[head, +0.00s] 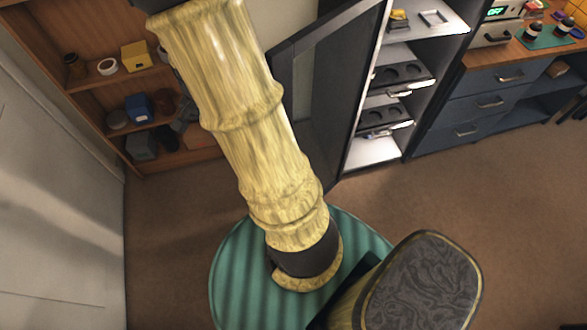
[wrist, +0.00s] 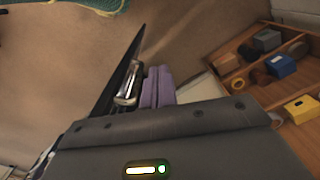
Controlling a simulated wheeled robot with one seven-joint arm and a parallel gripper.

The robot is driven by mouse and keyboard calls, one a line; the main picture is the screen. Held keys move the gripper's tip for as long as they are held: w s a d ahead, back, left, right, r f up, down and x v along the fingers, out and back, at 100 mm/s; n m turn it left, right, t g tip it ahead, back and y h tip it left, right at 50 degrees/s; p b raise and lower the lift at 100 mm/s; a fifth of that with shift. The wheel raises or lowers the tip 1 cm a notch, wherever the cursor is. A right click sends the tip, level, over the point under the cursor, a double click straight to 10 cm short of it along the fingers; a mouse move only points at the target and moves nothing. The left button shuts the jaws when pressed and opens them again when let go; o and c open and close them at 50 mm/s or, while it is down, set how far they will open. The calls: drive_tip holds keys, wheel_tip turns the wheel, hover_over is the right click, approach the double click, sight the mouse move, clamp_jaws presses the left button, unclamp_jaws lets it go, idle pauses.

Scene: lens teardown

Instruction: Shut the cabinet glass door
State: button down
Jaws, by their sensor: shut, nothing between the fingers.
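The cabinet (head: 379,155) stands at the upper middle of the head view, its front open and its shelves showing. Its dark-framed glass door (head: 345,85) stands swung open to the left, partly hidden behind my arm. In the wrist view the door (wrist: 115,75) is seen nearly edge-on as a dark slanting panel, with a metal handle (wrist: 127,88) on it. My gripper (wrist: 159,76) has purple fingers, shut together and empty, just right of the handle. I cannot tell whether they touch the door. The fingers are not visible in the head view.
A wooden shelf unit (head: 95,83) with small boxes and jars stands at the left, near the door's open side. A blue drawer bench (head: 480,98) stands right of the cabinet. The brown carpet (head: 480,215) in front of the cabinet and bench is clear.

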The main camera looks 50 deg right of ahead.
drive_tip(key=w+d+f+m+g+b, duration=0.1)
drive_tip(key=d+f+m+g+b, duration=0.1)
drive_tip(key=d+f+m+b, duration=0.4)
drive_tip(key=w+d+f+m+g+b, duration=0.1)
drive_tip(key=d+f+m+b, duration=0.5)
drive_tip(key=d+f+m, duration=1)
wheel_tip(320, 180, down, 6)
drive_tip(key=m+g, duration=0.1)
drive_tip(key=m, duration=0.1)
drive_tip(key=shift+w+m+g, duration=0.15)
drive_tip(key=shift+m+g, duration=0.15)
drive_tip(key=s+f+p, duration=0.1)
drive_tip(key=s+f, duration=0.6)
drive_tip(key=f, duration=0.2)
drive_tip(key=shift+s+a+f, duration=0.15)
drive_tip(key=shift+s, duration=0.25)
drive_tip(key=shift+w, duration=0.1)
